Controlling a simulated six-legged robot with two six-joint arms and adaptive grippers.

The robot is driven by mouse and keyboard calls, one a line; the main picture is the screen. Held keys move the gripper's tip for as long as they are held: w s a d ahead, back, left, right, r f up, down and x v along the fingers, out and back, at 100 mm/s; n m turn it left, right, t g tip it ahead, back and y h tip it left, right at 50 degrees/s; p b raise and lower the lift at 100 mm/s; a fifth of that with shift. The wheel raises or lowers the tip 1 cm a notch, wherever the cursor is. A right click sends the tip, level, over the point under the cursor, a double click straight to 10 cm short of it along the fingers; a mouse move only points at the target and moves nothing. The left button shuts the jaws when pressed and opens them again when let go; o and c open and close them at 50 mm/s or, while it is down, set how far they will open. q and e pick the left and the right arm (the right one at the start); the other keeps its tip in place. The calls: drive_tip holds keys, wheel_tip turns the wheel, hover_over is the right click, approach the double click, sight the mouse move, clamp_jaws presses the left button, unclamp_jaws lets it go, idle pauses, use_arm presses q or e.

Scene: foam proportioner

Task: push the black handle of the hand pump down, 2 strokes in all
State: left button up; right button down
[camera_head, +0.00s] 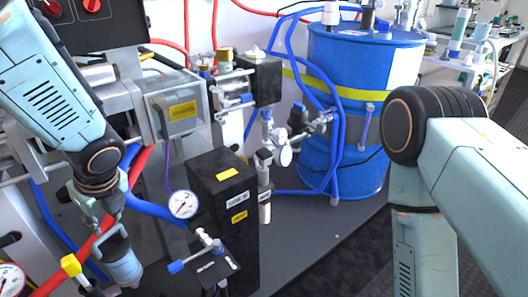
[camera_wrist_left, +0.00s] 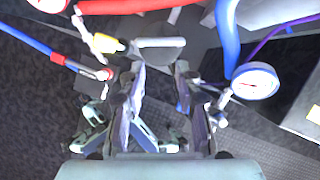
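A dark round part (camera_wrist_left: 158,52) with a silver bar lies beyond the fingertips. My right arm fills the right side of the head view; its gripper is out of frame. I cannot clearly make out the hand pump or its black handle. A dark upright fitting (camera_head: 368,17) stands on the blue drum, cut by the top edge.
The blue drum (camera_head: 345,160) with a yellow band stands at the back. A black box (camera_head: 226,215) with yellow labels stands in the middle, with a gauge (camera_head: 183,204) beside it. A yellow-handled valve (camera_head: 72,265) and red and blue hoses crowd the left. Dark floor is open in front of the drum.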

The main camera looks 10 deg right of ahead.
use_arm(q)
clamp_jaws()
idle(1.3)
